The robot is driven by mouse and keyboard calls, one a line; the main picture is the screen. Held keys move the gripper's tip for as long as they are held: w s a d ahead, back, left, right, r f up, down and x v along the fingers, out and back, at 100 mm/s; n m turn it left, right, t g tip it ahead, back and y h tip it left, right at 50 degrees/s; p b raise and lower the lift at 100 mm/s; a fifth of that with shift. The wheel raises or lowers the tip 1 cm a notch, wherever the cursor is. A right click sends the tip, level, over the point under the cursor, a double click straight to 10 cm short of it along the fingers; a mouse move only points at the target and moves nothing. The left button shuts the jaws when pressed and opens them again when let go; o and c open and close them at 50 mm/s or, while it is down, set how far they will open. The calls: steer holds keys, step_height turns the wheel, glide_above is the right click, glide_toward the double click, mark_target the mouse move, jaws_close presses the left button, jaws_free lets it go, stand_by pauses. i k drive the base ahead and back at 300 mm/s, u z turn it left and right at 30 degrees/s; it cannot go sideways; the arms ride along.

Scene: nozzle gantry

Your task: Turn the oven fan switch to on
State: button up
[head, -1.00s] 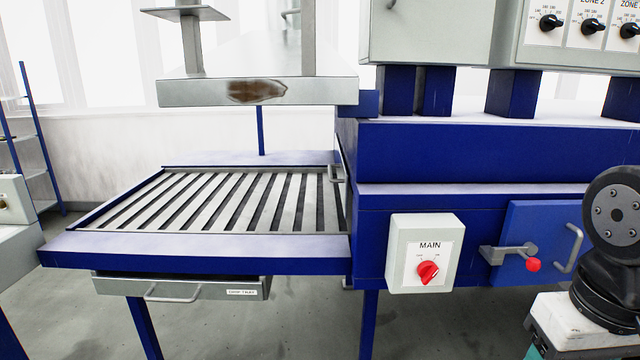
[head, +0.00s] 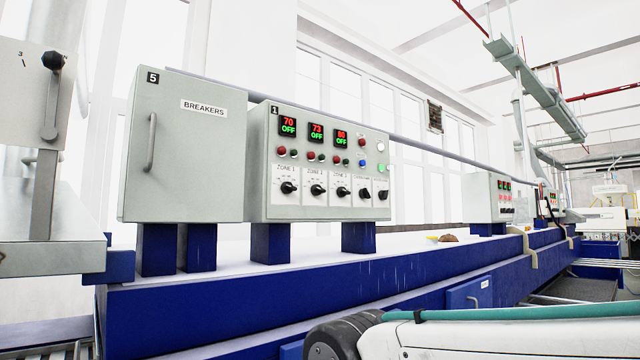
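A grey control panel marked 1 (head: 258,160) stands on blue posts in the head view. A row of black rotary knobs runs along its lower part. The left three carry zone labels: first (head: 288,188), second (head: 317,190) and third (head: 343,192). Two more black knobs sit to their right, a fourth (head: 364,194) and a fifth (head: 383,195). Their labels are too small to read, so I cannot tell which is the oven fan switch or how it is set. My gripper is not in view; part of my arm shows at the bottom right.
A closed breakers cabinet (head: 190,150) with a handle stands left of the panel. A lever (head: 48,105) is at the far left. A long blue machine body (head: 230,300) runs below. A second, smaller panel (head: 490,198) stands farther right.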

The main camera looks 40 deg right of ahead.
mark_target(363, 193)
steer(key=z, duration=1.05)
steer(key=i, duration=0.6)
steer(key=z, duration=0.15)
